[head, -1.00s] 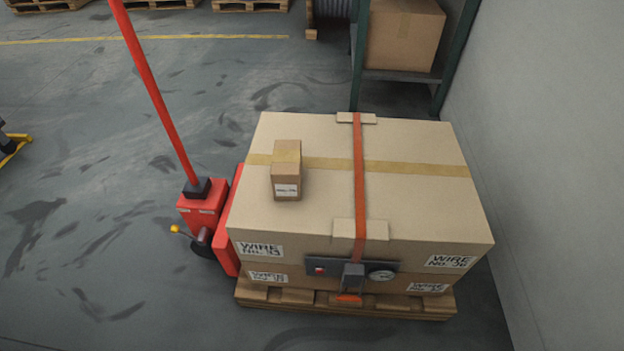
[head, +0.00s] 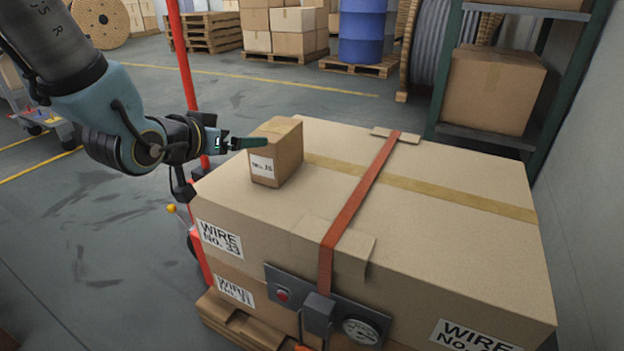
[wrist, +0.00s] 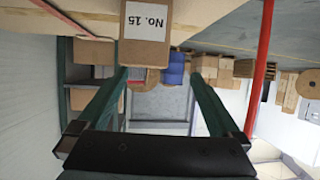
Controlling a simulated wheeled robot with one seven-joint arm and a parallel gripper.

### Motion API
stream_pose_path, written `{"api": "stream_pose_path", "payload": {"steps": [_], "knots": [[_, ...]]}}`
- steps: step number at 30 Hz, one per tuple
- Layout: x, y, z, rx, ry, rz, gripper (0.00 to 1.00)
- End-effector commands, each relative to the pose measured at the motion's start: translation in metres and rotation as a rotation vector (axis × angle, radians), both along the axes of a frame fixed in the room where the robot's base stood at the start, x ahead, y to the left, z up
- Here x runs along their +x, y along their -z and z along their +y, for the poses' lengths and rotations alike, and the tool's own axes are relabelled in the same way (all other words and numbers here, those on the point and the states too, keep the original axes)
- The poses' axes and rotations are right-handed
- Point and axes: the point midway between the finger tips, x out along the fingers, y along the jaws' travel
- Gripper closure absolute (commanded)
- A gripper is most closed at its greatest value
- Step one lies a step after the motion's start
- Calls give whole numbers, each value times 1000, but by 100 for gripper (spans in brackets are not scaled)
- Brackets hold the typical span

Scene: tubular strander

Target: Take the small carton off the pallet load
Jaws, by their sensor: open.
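The small brown carton (head: 276,155), with a white label and tape, stands upright on the top face of the pallet load (head: 440,245), near its far left corner. In the wrist view the carton (wrist: 146,35) appears upside down at the top, labelled "No. 15". My gripper (head: 250,143) reaches in from the left at the height of the carton's upper part. In the wrist view my gripper's two green fingers (wrist: 160,78) are spread apart, with the carton beyond the tips and roughly between them. Nothing is held. Whether a finger touches the carton, I cannot tell.
An orange strap (head: 360,200) crosses the load right of the carton. A grey gauge panel (head: 330,308) is on the load's front. A red post (head: 182,60) rises behind my arm. A shelf with a large box (head: 493,90) stands behind right.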

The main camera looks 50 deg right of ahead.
Motion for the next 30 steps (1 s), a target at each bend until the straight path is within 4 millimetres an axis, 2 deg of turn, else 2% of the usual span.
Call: {"api": "stream_pose_path", "payload": {"steps": [1,5,12,20,24,30], "knots": [[-6,7,-5,-14,17,-3,0],[-9,10,-15,-28,34,-6,0],[2,23,-47,-28,34,-6,0],[8,31,-64,-27,32,-6,0],[15,43,-81,-26,34,-7,0],[22,48,-100,-26,32,-6,0]]}}
